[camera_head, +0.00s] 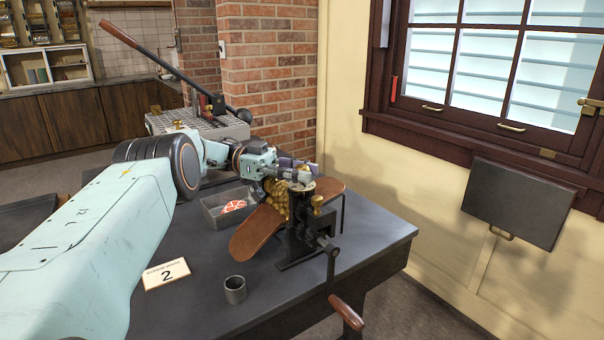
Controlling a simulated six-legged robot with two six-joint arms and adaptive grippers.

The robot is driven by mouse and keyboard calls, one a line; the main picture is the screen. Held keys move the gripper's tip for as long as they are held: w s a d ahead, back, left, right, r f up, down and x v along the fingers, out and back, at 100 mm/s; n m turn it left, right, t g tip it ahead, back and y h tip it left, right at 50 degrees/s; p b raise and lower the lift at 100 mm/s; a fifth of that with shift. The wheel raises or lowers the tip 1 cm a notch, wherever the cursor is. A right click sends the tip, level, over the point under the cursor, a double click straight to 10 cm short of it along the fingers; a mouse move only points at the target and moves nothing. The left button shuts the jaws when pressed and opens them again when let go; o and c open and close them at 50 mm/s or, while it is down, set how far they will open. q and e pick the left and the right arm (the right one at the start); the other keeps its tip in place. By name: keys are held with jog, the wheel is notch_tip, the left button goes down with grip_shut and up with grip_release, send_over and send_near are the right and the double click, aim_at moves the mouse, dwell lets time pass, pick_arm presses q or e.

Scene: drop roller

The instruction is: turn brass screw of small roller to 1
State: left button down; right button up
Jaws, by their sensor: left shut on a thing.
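The small roller (298,240) is a dark-framed hand-cranked machine with brass rollers (276,196), standing on the dark table. A brass screw knob (317,202) shows clear on its near top side. My left gripper (300,179) reaches over the top of the roller from the left and behind. It is shut on a small part there, which looks like a brass screw at the top; the fingers mostly hide it. The dial marks are too small to read. A card (167,274) with a "2" lies on the table. My right gripper is not in view.
The crank with its wooden handle (346,313) hangs past the table's front edge. A wooden board (256,234) runs out from the roller. A grey cup (235,290) and a tray (212,208) with a red-and-white disc stand nearby. A long-levered machine (200,122) stands behind.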

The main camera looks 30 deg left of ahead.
aim_at(302, 165)
pick_arm(q)
jog(key=shift+r, duration=0.1)
dwell(0.5)
jog(key=c, duration=1)
grip_release()
jog(key=shift+o, duration=0.2)
notch_tip(302, 165, up, 10)
jog(key=shift+f, duration=0.1)
